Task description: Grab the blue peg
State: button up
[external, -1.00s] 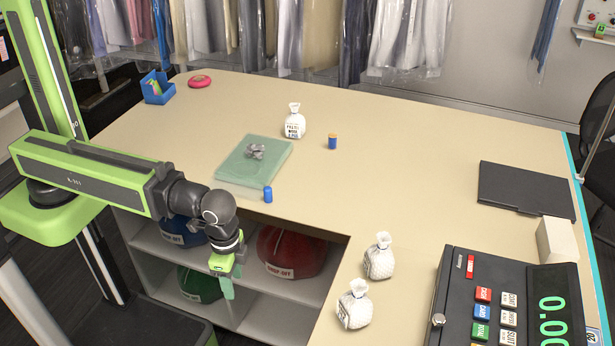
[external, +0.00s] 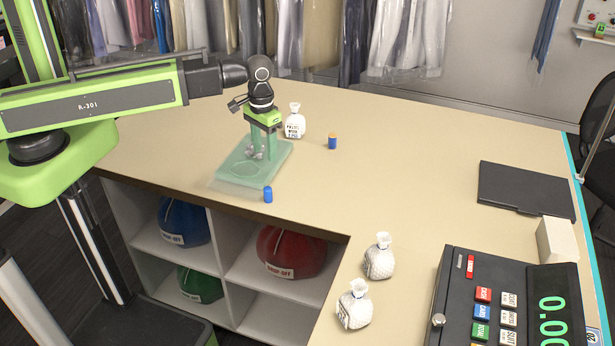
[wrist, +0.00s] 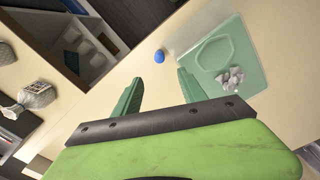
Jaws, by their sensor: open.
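The blue peg (external: 268,194) stands upright on the counter, just off the front right corner of the green glassy tray. In the wrist view, the blue peg (wrist: 159,56) appears beyond my fingertips, roughly between their lines. My gripper (external: 262,156) points down over the tray in the external view, behind the peg and apart from it. In the wrist view my gripper (wrist: 160,76) has its two green fingers spread, with nothing between them.
The green tray (external: 232,178) holds grey lumps (wrist: 230,78) and has an outlined recess. A white bottle-like bag (external: 294,123) stands close behind my gripper. Two more white bags (external: 379,258) stand near the cash register (external: 455,300). The counter right of the peg is clear.

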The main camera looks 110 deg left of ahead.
aim_at(267, 188)
notch_tip(267, 188, down, 17)
jog(key=b, duration=1.5)
jog(key=shift+d+r, duration=0.1)
jog(key=shift+r, duration=0.25)
grip_shut()
